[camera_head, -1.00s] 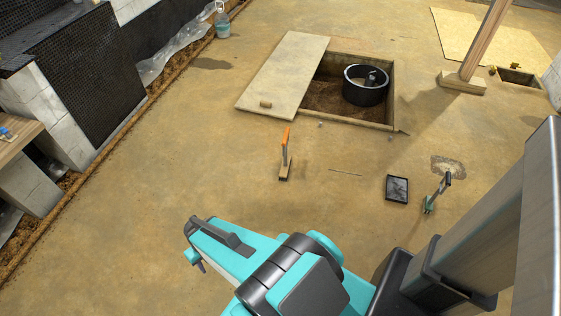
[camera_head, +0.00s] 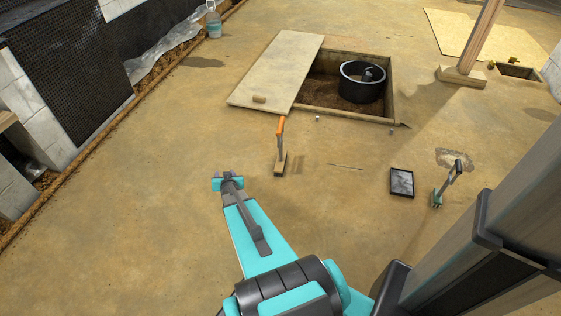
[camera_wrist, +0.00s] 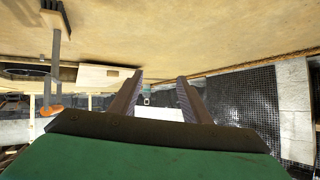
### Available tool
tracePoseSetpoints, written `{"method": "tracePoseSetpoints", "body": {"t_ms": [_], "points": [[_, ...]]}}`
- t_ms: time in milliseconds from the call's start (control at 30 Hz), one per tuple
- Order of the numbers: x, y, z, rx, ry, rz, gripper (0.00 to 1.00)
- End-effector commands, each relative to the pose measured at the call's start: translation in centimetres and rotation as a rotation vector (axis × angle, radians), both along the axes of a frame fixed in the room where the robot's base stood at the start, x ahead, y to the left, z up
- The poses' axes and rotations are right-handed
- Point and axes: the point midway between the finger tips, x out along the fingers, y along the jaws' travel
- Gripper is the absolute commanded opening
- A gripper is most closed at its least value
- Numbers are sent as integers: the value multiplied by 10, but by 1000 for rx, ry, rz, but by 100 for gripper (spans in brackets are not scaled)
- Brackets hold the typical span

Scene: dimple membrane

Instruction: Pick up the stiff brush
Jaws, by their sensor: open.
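An orange-handled brush (camera_head: 280,146) stands upright on the floor in the head view, with a grey shaft and a small brown block at its foot. The wrist view shows it upside down at the left edge (camera_wrist: 53,70). A second upright tool with a dark handle and green foot (camera_head: 447,184) stands further right. I cannot tell for certain from bristles which is the stiff brush. My gripper (camera_head: 228,178) is left of the orange-handled brush and apart from it. In the wrist view its two fingers (camera_wrist: 160,78) are apart with nothing between them.
A dark tray (camera_head: 401,182) lies beside the green-footed tool. Behind are a pit with a black tub (camera_head: 362,82) and a pale board (camera_head: 277,70) along its left edge. A wooden post (camera_head: 474,45) stands at the back right. Floor around the orange-handled brush is clear.

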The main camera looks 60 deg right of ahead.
Motion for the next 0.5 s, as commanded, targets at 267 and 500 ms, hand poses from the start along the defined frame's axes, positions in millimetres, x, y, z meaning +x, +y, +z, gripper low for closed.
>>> {"method": "tracePoseSetpoints", "body": {"t_ms": [267,500], "points": [[-41,-133,9,-206,-195,-248,43],[-95,-211,30,-366,-307,-429,43]]}}
